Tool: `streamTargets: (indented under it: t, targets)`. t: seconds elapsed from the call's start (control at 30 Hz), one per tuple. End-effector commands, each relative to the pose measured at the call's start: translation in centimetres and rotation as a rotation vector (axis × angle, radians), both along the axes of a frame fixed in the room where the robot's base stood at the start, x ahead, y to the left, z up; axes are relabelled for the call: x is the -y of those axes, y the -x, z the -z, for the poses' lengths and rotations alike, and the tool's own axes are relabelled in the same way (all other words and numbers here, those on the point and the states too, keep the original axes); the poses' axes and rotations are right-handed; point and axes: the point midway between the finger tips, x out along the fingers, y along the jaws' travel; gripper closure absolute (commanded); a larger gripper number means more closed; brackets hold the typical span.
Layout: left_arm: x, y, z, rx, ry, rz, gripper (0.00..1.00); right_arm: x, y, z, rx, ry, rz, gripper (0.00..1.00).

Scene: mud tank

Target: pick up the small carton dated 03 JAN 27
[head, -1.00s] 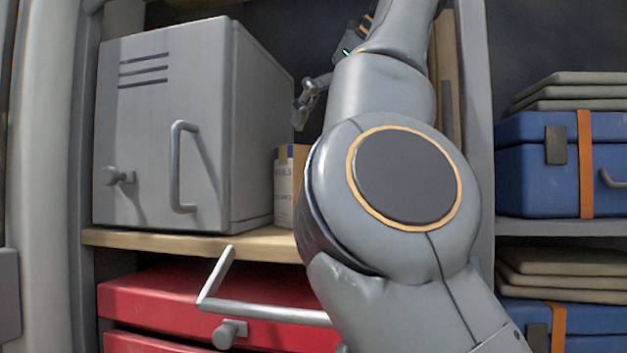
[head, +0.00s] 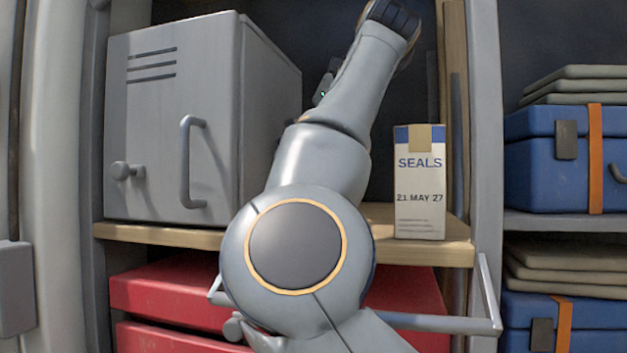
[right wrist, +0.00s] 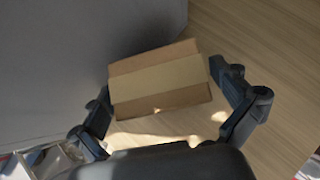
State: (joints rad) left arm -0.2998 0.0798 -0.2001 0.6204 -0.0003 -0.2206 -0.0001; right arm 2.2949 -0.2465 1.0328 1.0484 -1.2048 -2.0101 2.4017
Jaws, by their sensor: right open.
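In the right wrist view a small brown carton (right wrist: 158,80) with a paler tape strip across its top stands on the wooden shelf close to the grey cabinet. Its label and date do not show. My right gripper (right wrist: 163,95) is open, its fingers at two sides of this carton; I cannot tell whether they touch it. In the head view my arm hides this carton. Another small carton (head: 419,185), labelled SEALS and dated 21 MAY 27, stands upright at the right end of the shelf. No date 03 JAN 27 is readable. My left gripper is out of view.
The grey metal cabinet (head: 165,150) with a bar handle fills the shelf's left side. The wooden shelf (head: 425,252) lies above a red case (head: 165,300). A post bounds the bay at right, with blue cases (head: 540,180) beyond. Bare shelf shows beside the dated carton.

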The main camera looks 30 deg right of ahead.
Motion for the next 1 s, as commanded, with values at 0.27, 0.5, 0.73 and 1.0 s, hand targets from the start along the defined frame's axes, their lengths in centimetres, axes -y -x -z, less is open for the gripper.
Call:
streamTargets:
  t: [0.27, 0.5, 0.73, 1.0]
  targets:
    - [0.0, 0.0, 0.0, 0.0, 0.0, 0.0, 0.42, 0.0, 0.0, 0.0, -0.001, 0.0, 0.0, 0.53]
    - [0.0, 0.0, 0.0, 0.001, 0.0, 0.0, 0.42, 0.0, 0.0, 0.0, 0.0, 0.0, 0.0, 0.6]
    - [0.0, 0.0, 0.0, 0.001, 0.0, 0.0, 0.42, 0.3, 0.3, -0.6, 0.001, 0.001, 0.002, 0.6]
    - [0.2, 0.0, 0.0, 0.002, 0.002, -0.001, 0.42, 1.6, 1.1, -2.2, 0.002, 0.001, 0.014, 0.6]
